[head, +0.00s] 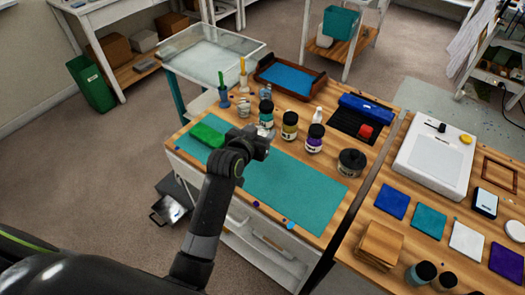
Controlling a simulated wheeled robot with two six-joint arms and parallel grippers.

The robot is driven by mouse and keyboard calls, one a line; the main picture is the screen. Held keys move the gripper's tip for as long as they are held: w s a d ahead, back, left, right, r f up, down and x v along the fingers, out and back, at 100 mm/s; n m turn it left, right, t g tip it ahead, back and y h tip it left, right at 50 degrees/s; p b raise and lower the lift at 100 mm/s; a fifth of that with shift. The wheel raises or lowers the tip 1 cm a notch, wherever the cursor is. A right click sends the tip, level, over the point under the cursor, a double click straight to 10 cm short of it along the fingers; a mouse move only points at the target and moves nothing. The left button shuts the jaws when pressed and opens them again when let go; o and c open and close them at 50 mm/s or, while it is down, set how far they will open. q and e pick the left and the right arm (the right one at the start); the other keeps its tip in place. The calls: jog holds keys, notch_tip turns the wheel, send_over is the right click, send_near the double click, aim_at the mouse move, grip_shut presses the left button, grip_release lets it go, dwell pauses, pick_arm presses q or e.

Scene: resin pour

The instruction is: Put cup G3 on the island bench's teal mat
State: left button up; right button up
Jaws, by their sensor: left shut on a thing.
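The teal mat (295,188) lies flat along the near side of the wooden bench in the middle. My left gripper (265,137) is over the mat's far edge, in front of a green-labelled jar (266,115). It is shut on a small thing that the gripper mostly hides. I cannot read a G3 label anywhere, so I cannot tell whether the held thing is the cup. My right gripper is not in view.
A yellow-labelled jar (289,127), a purple-labelled jar (315,139) and a dark pot (351,163) stand beyond the mat. A green block (208,132) lies at its left end. The mat's middle and right are mostly clear.

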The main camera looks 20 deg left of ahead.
pick_arm(q)
jog(key=f, duration=0.2)
jog(key=s+f, duration=0.1)
jog(key=f, duration=0.1)
jog(key=shift+a+f+p, duration=0.1)
jog(key=shift+f+p, duration=0.15)
jog(key=shift+p, duration=0.05)
jog(key=shift+w+f, duration=0.2)
jog(key=shift+f, duration=2.35)
jog(key=shift+f, duration=0.15)
jog(key=o, duration=0.9)
jog(key=shift+o, duration=0.2)
